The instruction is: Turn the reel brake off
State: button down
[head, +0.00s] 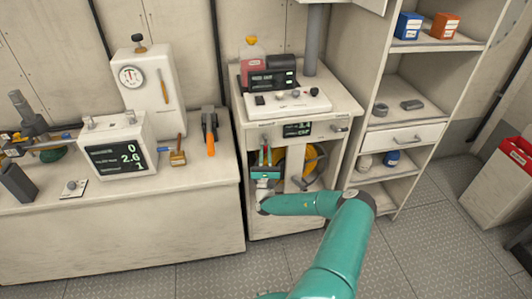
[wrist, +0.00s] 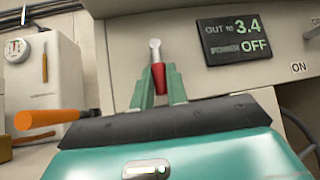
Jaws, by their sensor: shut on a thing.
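In the wrist view, my gripper's teal fingers (wrist: 159,90) are shut on a red-handled lever (wrist: 159,77) with a pale metal end pointing up. The lever's pivot is not clear. A dark display (wrist: 234,38) beside it reads "OUT m 3.4" and "OFF"; the small word before "OFF" is hard to read.
A bench (head: 120,235) on the left holds a digital display box (head: 118,152), a white gauge unit (head: 148,95) and an orange-handled tool (head: 210,145). Shelves (head: 425,95) stand right of the cabinet. A red-topped bin (head: 500,175) is at far right. The metal floor in front is clear.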

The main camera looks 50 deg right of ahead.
jog(key=shift+r, duration=0.1)
jog(key=c, duration=1.4)
grip_release()
jog(key=v, duration=1.4)
jog(key=shift+w, duration=0.1)
